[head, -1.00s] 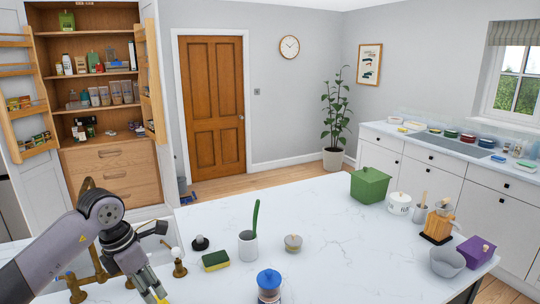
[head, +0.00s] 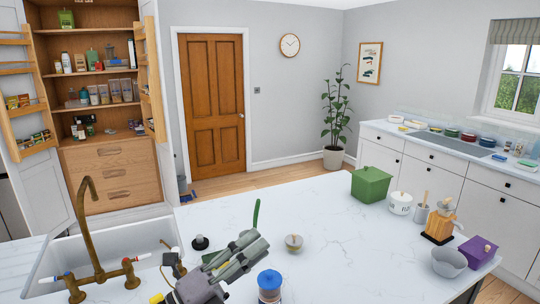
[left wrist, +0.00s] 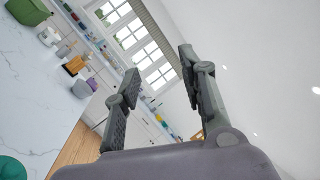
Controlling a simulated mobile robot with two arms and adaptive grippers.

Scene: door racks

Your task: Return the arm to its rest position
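My left gripper (head: 254,245) is low in the middle of the head view, pointing up and to the right above the white island counter (head: 330,225). In the left wrist view its two dark fingers (left wrist: 158,72) are spread apart with nothing between them. My right gripper is in neither view.
A blue-lidded jar (head: 269,284) stands close to the right of my gripper, and a small lidded pot (head: 294,242) behind it. The sink and brass tap (head: 88,225) are at left. A green box (head: 370,186) and other kitchenware line the right side.

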